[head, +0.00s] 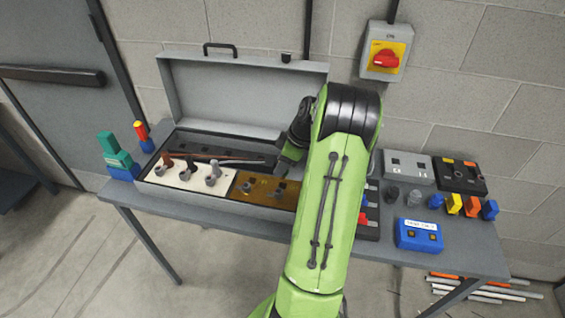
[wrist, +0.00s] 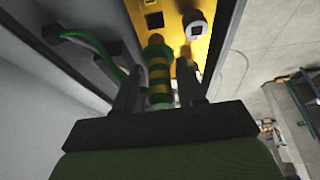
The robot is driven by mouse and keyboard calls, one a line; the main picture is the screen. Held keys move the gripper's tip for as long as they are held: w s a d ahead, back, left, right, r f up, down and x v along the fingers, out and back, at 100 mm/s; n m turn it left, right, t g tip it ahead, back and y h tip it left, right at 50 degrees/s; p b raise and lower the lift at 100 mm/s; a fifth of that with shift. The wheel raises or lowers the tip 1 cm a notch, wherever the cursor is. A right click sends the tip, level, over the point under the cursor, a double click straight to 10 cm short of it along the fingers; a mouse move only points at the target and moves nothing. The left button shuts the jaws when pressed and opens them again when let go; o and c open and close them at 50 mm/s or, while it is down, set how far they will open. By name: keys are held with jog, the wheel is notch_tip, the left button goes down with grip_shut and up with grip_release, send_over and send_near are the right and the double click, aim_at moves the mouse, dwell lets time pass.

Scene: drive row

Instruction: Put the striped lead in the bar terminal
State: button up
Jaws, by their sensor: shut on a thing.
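My gripper (wrist: 160,88) is shut on the striped lead's plug (wrist: 156,70), a green and yellow banded cylinder between the two fingers. The lead's green cable (wrist: 95,48) curves away to the left in the wrist view. The plug points at the amber panel (wrist: 172,13); I cannot tell whether it touches it. The panel shows dark square openings (wrist: 154,20) and a pale round terminal (wrist: 195,25) with a dark opening, right of the plug. I cannot tell which is the bar terminal. In the head view the amber panel (head: 252,190) sits in the case, partly behind my arm.
Right of my arm stand a grey box (head: 408,166), a black box (head: 460,178), a blue box (head: 418,234) and coloured blocks (head: 455,203). Green blocks (head: 112,148) stand at left.

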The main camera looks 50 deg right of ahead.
aim_at(282, 178)
jog(key=shift+f+b, duration=1.35)
jog(key=shift+f, duration=0.15)
jog(key=shift+f+b, duration=1.45)
jog(key=shift+f, duration=0.25)
